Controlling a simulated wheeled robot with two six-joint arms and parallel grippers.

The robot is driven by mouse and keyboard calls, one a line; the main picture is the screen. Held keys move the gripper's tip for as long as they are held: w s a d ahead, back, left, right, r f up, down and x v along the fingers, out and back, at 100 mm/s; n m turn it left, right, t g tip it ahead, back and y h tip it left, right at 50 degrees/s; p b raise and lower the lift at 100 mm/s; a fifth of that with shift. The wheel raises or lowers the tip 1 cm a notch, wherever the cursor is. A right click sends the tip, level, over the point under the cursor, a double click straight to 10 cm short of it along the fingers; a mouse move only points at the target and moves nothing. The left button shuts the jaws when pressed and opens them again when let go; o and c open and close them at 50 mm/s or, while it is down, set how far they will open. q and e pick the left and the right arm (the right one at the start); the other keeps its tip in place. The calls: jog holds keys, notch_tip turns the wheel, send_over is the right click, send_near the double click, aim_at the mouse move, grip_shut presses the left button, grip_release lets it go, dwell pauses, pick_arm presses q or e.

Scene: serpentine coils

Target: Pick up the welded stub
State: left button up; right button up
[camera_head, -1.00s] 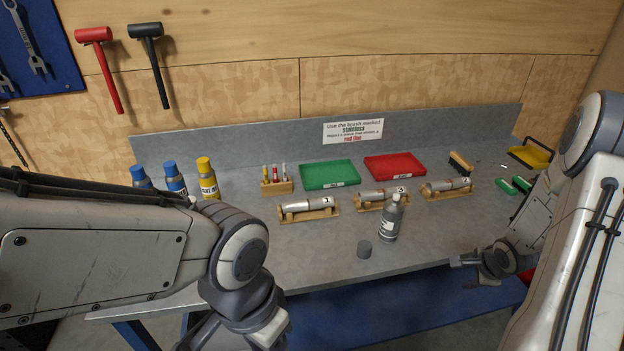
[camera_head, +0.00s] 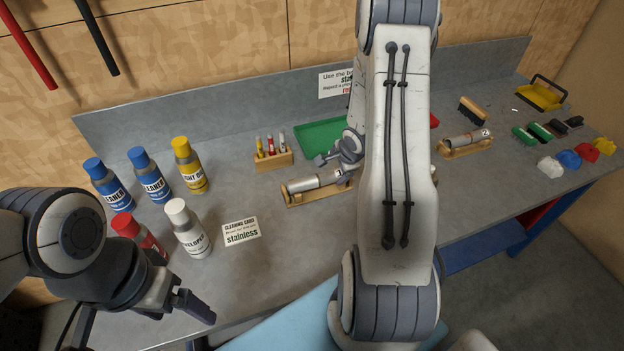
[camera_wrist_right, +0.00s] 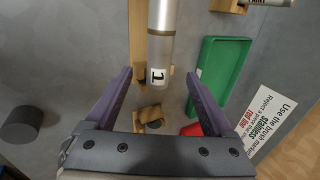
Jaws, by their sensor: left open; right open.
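A silver metal stub labelled 1 (camera_head: 312,183) lies on its wooden cradle (camera_head: 297,198) near the middle of the bench. In the right wrist view this stub (camera_wrist_right: 161,38) lies lengthwise, with its labelled end between the open fingers. My right gripper (camera_wrist_right: 157,75) is open and empty; in the head view it hangs at the right end of that stub, and I cannot tell its exact height. Another stub, labelled 2 (camera_head: 466,140), rests on its cradle farther right. My left gripper (camera_head: 138,316) is open and empty at the lower left, near the bottles.
A green tray (camera_head: 310,136) is behind the stub. My right arm hides the bench middle. A dark cylinder (camera_wrist_right: 20,122) shows in the wrist view.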

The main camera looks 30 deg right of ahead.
aim_at(331, 175)
jog(key=shift+w+a+f, duration=0.15)
jog(key=shift+w+f, duration=0.25)
jog(key=shift+f, duration=0.2)
jog(key=shift+w+a+f, duration=0.1)
jog(key=shift+w+f, duration=0.3)
jog(key=shift+f, duration=0.15)
jog(key=shift+x, duration=2.3)
jog(key=shift+s+d, duration=0.2)
grip_shut()
